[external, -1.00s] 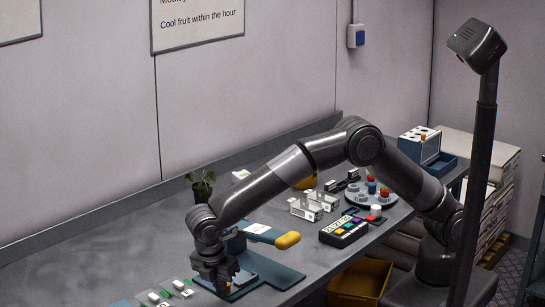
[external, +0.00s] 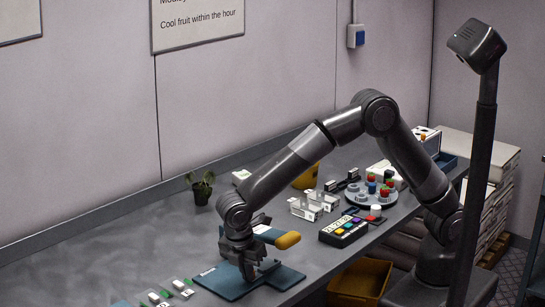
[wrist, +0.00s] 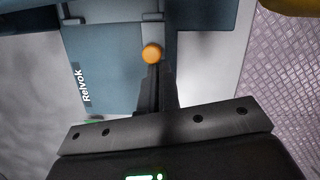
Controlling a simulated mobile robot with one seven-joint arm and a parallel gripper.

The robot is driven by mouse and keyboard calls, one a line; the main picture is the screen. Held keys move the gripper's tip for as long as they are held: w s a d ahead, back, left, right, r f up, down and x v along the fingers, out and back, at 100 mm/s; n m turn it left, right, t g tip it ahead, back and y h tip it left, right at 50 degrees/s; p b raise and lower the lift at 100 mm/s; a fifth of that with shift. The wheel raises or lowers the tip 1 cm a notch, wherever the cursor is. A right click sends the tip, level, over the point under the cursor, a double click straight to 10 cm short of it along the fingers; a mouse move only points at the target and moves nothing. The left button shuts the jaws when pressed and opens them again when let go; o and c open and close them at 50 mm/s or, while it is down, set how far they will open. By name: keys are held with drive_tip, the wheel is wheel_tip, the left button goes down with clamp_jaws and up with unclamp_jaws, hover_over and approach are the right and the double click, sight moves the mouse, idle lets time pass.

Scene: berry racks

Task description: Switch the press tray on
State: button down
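The press tray (external: 222,284) is a flat blue-teal unit on the bench, with a raised arm ending in a yellow handle (external: 287,240). In the wrist view its teal panel (wrist: 105,45) carries the word "Relvok", and a round orange knob (wrist: 152,53) stands beside a narrow strip. My gripper (external: 258,275) is low over the tray, pointing down. In the wrist view its dark fingers (wrist: 162,85) look closed together, with their tips just by the orange knob. I cannot tell whether they touch it. My gripper hides part of the tray in the external view.
A control box with coloured buttons (external: 344,231), clear holders (external: 314,205) and a round grey rack (external: 370,195) stand to the right. A small plant (external: 202,188) is behind. Small green-marked pieces (external: 180,286) lie front left. A yellow bin (external: 358,281) is below the bench.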

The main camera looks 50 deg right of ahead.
drive_tip(key=shift+d+f, duration=0.1)
drive_tip(key=shift+d, duration=0.05)
drive_tip(key=a, duration=0.2)
drive_tip(key=s+a, duration=0.1)
drive_tip(key=a, duration=0.1)
drive_tip(key=shift+a, duration=0.3)
drive_tip(key=v, duration=1)
drive_tip(key=shift+d, duration=0.2)
drive_tip(key=w+d+r+m+y, duration=0.1)
drive_tip(key=w+d+r+m, duration=0.2)
drive_tip(key=d, duration=0.7)
drive_tip(key=w+d+r+m+t+y, duration=0.1)
drive_tip(key=d+r+m, duration=0.3)
drive_tip(key=d, duration=0.6)
drive_tip(key=w+d+r+m, duration=0.25)
drive_tip(key=d+r, duration=0.25)
drive_tip(key=d, duration=0.6)
drive_tip(key=s+d+f+m+t, duration=0.1)
drive_tip(key=s+d+m, duration=0.4)
drive_tip(key=d, duration=0.6)
drive_tip(key=s+d+f+m+t, duration=0.2)
drive_tip(key=s+d+m, duration=0.4)
drive_tip(key=s+d, duration=0.3)
drive_tip(key=shift+d+t+y, duration=0.4)
drive_tip(key=shift+d+t, duration=0.1)
drive_tip(key=shift+d, duration=0.65)
drive_tip(key=shift+s+r, duration=0.1)
